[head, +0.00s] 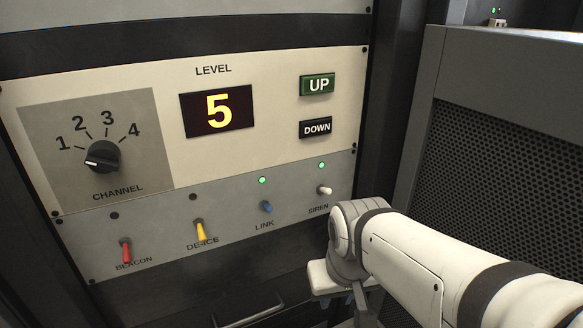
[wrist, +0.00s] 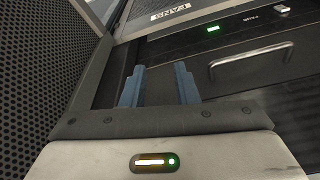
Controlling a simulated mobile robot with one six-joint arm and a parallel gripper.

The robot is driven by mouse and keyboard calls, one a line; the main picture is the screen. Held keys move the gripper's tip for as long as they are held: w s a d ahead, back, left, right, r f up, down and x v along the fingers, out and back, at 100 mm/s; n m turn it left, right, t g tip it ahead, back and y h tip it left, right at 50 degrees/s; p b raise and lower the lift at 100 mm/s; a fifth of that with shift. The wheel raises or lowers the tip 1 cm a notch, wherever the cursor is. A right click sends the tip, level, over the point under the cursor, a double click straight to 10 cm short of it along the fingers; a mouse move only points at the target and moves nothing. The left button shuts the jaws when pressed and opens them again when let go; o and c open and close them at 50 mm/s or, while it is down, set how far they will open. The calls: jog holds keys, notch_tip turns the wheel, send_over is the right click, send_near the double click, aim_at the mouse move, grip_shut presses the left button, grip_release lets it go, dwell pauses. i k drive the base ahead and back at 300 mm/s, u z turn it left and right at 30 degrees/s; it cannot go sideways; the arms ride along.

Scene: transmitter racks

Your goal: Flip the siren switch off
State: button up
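The siren switch (head: 324,190) is a small white-tipped lever at the right end of the lower switch strip, above the SIREN label. The green lamp (head: 321,165) over it is lit. The lever's exact tilt is hard to tell. My gripper (wrist: 159,86) shows two blue fingers apart with nothing between them in the wrist view. In the head view my wrist is below and right of the siren switch, apart from it, and my fingers are mostly hidden under it. The siren switch is not in the wrist view.
On the same strip are the blue link switch (head: 266,207) with a lit lamp, the yellow de-ice switch (head: 200,230) and the red beacon switch (head: 125,251), both with dark lamps. A perforated cabinet (head: 500,180) stands at right. A drawer handle (wrist: 250,57) shows in the wrist view.

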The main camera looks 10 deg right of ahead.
aim_at(328, 191)
jog(key=k, duration=1.25)
jog(key=u, duration=0.25)
jog(key=i, duration=0.85)
jog(key=z, duration=0.35)
